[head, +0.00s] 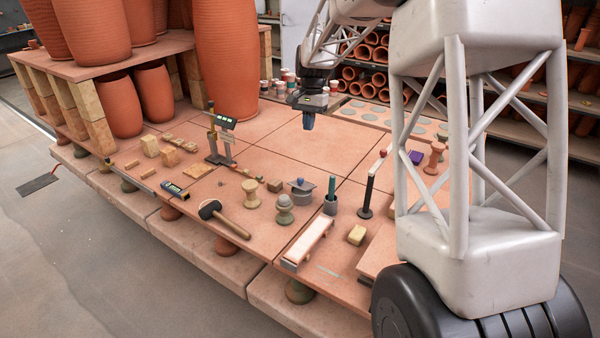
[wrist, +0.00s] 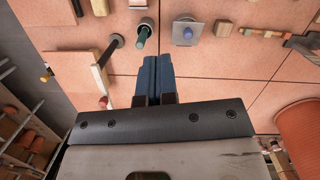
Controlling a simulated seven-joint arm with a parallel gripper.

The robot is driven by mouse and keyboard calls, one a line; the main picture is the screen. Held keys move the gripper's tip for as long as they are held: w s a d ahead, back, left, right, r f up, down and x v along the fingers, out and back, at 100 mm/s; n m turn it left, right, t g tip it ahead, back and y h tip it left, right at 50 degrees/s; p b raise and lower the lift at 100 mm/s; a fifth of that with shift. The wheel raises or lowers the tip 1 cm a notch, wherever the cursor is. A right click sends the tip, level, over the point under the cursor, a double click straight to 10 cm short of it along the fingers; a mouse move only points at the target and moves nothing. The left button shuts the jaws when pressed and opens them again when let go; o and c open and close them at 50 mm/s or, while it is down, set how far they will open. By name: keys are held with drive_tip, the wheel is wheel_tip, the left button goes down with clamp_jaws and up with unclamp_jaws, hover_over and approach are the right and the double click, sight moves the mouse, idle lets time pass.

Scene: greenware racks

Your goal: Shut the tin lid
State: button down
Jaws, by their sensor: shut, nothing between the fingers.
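A small grey tin (head: 302,198) stands on the terracotta-tiled table, near the middle of the front half. Its blue-grey lid (head: 303,186) has a small dark knob and looks tilted on top; the picture is too small to tell how far it stands open. In the wrist view the lid (wrist: 184,33) shows from above as a grey square with a blue knob, ahead and slightly right of the fingers. My gripper (head: 309,122) is above the table behind the tin, apart from it. Its blue fingers (wrist: 157,62) are together and empty.
A grey cup with a green rod (head: 331,203) stands close right of the tin. Table behind the tin is clear, with a tall clay pot (head: 227,60) beyond.

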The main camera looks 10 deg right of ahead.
drive_tip(key=m+g, duration=0.1)
drive_tip(key=m, duration=0.1)
hover_over(300, 178)
drive_tip(key=w+d, duration=0.2)
drive_tip(key=w, duration=0.3)
drive_tip(key=w+d+f+x, duration=0.1)
drive_tip(key=w+x, duration=0.2)
drive_tip(key=x, duration=0.9)
drive_tip(key=shift+s+d+r+y, duration=0.15)
drive_tip(key=shift+s+r+y, duration=0.15)
drive_tip(key=shift+s, duration=0.05)
drive_tip(key=shift+f, duration=0.1)
drive_tip(key=x, duration=1.3)
drive_tip(key=shift+s+f, duration=0.3)
drive_tip(key=shift+s, duration=0.1)
drive_tip(key=shift+s, duration=0.1)
